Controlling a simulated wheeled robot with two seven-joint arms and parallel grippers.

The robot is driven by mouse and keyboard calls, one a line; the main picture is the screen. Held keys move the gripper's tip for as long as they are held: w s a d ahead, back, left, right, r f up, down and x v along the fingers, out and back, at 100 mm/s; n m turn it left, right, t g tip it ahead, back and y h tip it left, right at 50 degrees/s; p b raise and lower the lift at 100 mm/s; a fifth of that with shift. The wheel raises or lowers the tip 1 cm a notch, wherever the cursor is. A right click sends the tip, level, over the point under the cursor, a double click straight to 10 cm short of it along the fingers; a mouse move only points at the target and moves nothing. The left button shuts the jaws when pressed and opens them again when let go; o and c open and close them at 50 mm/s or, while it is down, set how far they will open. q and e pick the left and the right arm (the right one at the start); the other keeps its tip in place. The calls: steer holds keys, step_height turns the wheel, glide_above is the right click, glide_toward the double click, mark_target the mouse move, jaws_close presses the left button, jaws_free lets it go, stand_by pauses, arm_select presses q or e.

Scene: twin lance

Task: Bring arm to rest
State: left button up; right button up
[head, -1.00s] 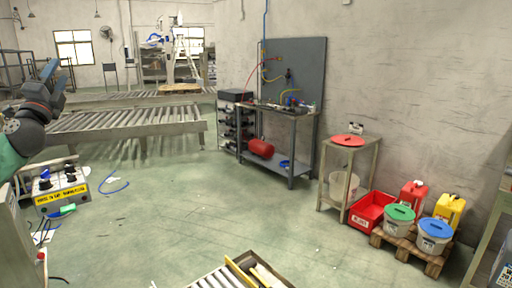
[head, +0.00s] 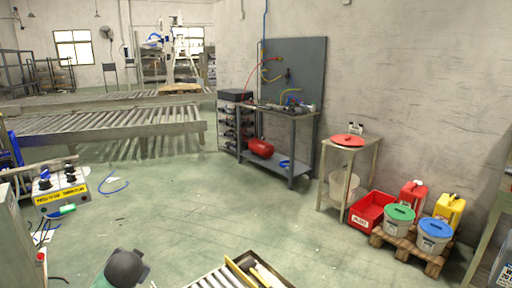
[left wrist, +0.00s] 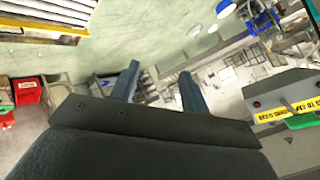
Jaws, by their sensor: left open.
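My left gripper (left wrist: 159,78) shows in the left wrist view with its two blue-grey fingers apart and nothing between them. Beyond the fingers are pale green floor and blurred, tilted surroundings. In the head view the left gripper itself is not seen. A dark rounded joint of my arm, with a bit of green, shows low at the bottom edge. My right gripper is in neither view.
A control box with a yellow label (head: 62,198) stands at the left; it also shows in the wrist view (left wrist: 285,103). A tray with tools (head: 262,273) is at the bottom. A workbench (head: 290,150) and red bin (head: 371,211) stand right. The middle floor is clear.

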arm_select(q)
steer(key=s+d+f+g+h, duration=0.2)
steer(key=s+d+f+h, duration=0.1)
steer(key=s+d+f, duration=0.65)
steer(key=s+d+f+n+g+h, duration=0.1)
steer(key=s+d+f+g, duration=0.2)
steer(key=s+d+f, duration=0.3)
steer(key=s+d+f+n+g+h, duration=0.1)
steer(key=s+d+f+g, duration=0.2)
steer(key=s+f, duration=1.2)
steer(key=s+d, duration=0.2)
steer(key=s, duration=0.5)
steer(key=shift+d+f+h, duration=0.15)
steer(key=shift+d+h, duration=0.25)
